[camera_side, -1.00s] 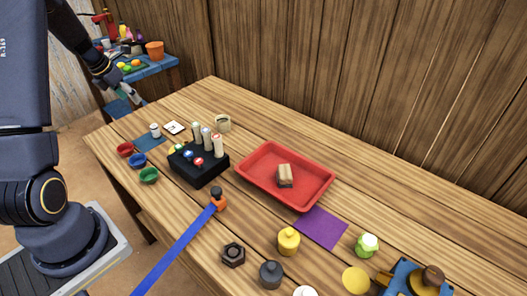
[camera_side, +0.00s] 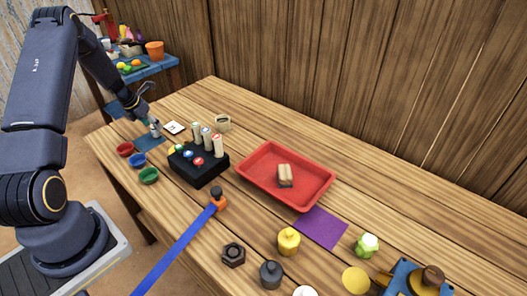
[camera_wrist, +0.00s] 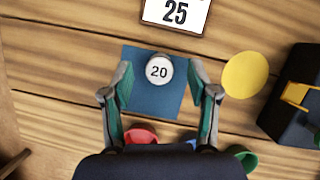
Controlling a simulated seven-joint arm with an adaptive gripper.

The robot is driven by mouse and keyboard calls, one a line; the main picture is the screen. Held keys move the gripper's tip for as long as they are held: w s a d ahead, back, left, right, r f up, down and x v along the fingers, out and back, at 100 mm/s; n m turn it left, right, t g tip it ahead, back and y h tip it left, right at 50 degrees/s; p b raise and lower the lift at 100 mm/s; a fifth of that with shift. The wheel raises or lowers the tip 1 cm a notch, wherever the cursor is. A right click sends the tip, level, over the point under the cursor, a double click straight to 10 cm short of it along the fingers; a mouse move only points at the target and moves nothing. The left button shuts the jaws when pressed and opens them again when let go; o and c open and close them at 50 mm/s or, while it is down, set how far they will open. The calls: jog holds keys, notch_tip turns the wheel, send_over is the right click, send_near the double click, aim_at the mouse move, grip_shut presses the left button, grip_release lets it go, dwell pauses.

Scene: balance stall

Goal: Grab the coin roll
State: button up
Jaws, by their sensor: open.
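A short white cylinder marked "20", which I take to be the coin roll (camera_wrist: 159,71), stands upright on a blue mat (camera_wrist: 150,102) near the table's far left end. In the side view the coin roll (camera_side: 155,129) is partly covered by my gripper. My gripper (camera_wrist: 162,80) is open, with green-lined fingers on the left and right of the roll in the wrist view. In the side view my gripper (camera_side: 152,122) is right over the mat. Its height against the roll is hard to tell.
A card marked "25" (camera_wrist: 175,12) lies beyond the mat. A yellow disc (camera_wrist: 245,75) and a black rack (camera_side: 198,172) with upright cylinders are to the right. Red (camera_side: 125,149), blue (camera_side: 137,160) and green (camera_side: 149,175) bowls line the near edge. A red tray (camera_side: 262,184) stands mid-table.

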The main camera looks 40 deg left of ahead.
jog(key=shift+x, duration=0.9)
jog(key=shift+c, duration=0.4)
grip_shut()
